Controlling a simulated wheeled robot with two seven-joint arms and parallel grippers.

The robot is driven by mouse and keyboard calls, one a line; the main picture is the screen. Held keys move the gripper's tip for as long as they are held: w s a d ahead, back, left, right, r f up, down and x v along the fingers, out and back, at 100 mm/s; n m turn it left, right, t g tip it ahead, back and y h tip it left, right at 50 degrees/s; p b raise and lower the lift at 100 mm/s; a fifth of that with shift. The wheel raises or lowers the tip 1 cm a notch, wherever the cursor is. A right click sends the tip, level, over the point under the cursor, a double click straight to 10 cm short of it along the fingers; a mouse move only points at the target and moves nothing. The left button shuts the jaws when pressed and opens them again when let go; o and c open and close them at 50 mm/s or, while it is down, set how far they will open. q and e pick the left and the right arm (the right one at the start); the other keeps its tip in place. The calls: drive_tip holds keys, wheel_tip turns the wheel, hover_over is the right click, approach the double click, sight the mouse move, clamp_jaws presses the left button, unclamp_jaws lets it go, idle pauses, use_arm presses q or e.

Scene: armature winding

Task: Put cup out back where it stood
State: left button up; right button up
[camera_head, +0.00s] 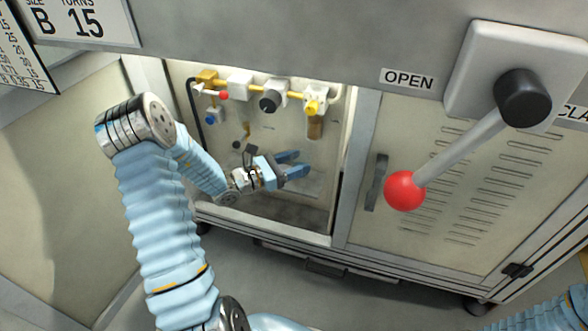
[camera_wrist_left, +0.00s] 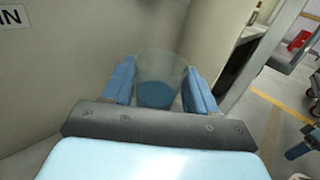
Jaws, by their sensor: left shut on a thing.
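In the left wrist view a clear, see-through cup (camera_wrist_left: 161,68) stands between the two blue fingers of my left gripper (camera_wrist_left: 160,82). Blue shows in its lower part; I cannot tell whether this is its contents or its base. My left gripper is shut on the cup. In the head view my left gripper (camera_head: 299,163) is inside or just in front of the open cabinet bay (camera_head: 270,215), with its fingers pointing right. The cup cannot be made out clearly there.
Yellow pipework with valves (camera_head: 269,101) runs above my left gripper. A closed vented door with a dark handle (camera_head: 376,182) is at the right. A lever with a red knob (camera_head: 405,190) sticks out below the OPEN label (camera_head: 408,79).

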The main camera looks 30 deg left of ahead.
use_arm(q)
drive_tip(key=f+b, duration=0.2)
drive_tip(key=f, duration=0.1)
drive_tip(key=shift+w+a+f, duration=0.2)
drive_tip(key=shift+f, duration=0.25)
drive_tip(key=shift+r, duration=0.15)
drive_tip(key=shift+f, duration=0.2)
drive_tip(key=o, duration=1.1)
use_arm(e)
drive_tip(key=x, duration=0.3)
drive_tip(key=shift+s, duration=0.15)
